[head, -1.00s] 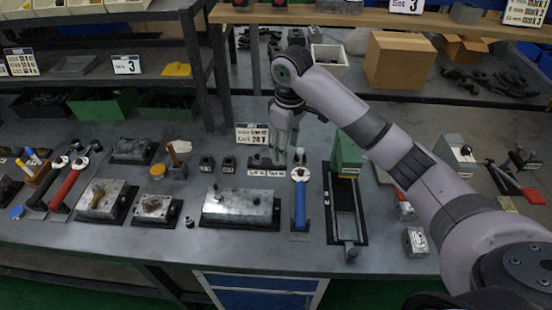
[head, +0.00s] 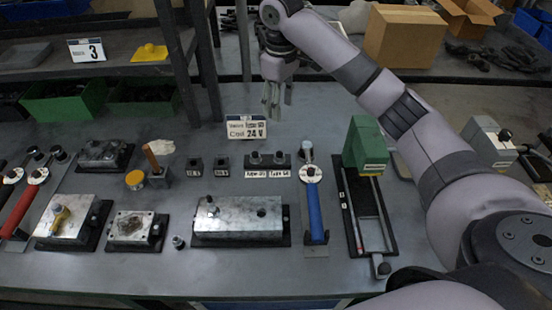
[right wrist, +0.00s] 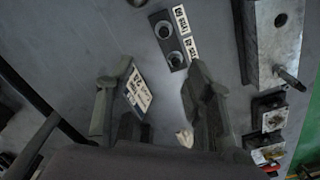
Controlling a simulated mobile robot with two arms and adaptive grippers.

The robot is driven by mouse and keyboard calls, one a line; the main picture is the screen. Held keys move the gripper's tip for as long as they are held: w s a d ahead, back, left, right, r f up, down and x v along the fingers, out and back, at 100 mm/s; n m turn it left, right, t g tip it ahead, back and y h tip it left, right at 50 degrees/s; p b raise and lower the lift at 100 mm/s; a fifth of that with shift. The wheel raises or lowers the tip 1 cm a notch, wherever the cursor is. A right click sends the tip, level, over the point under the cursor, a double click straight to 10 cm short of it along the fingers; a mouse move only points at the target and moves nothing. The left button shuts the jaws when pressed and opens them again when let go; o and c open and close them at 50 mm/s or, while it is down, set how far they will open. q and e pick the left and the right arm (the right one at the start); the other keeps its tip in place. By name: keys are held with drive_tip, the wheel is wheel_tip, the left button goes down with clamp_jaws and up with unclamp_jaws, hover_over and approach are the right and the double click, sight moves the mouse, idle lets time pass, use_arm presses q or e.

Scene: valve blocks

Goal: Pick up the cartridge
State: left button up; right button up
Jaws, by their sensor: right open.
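A black rack (head: 268,166) with two round-topped pieces stands at the middle of the bench, with two white labels on its front. Its left piece (head: 256,158) and right piece (head: 279,157) look like cartridges; I cannot tell which one is meant. The rack also shows in the right wrist view (right wrist: 168,38), beyond the fingertips. My right gripper (head: 272,103) is open and empty, pointing down above and behind the rack, apart from it. Its spread fingers show in the right wrist view (right wrist: 160,72). My left gripper is not in view.
A "Coil 24 V" sign (head: 246,128) stands behind the rack, close below the right gripper. A metal valve block (head: 238,218) lies in front. Two small black blocks (head: 222,166) are left of the rack.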

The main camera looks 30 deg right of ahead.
drive_tip(key=p, duration=0.1)
hover_over(280, 153)
drive_tip(key=f, duration=1.1)
drive_tip(key=shift+w+d, duration=0.1)
drive_tip(key=shift+w, duration=0.15)
drive_tip(key=f, duration=0.1)
drive_tip(key=f+p, duration=0.1)
drive_tip(key=f, duration=0.3)
drive_tip(key=shift+s+a+f, duration=0.1)
drive_tip(key=shift+s+a, duration=0.1)
drive_tip(key=shift+s, duration=0.1)
drive_tip(key=shift+f, duration=0.45)
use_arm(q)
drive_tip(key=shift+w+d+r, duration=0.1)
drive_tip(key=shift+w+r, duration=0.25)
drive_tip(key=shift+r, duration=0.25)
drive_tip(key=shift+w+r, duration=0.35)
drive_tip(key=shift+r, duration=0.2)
use_arm(e)
drive_tip(key=c, duration=1.1)
clamp_jaws()
drive_tip(key=shift+r, duration=0.1)
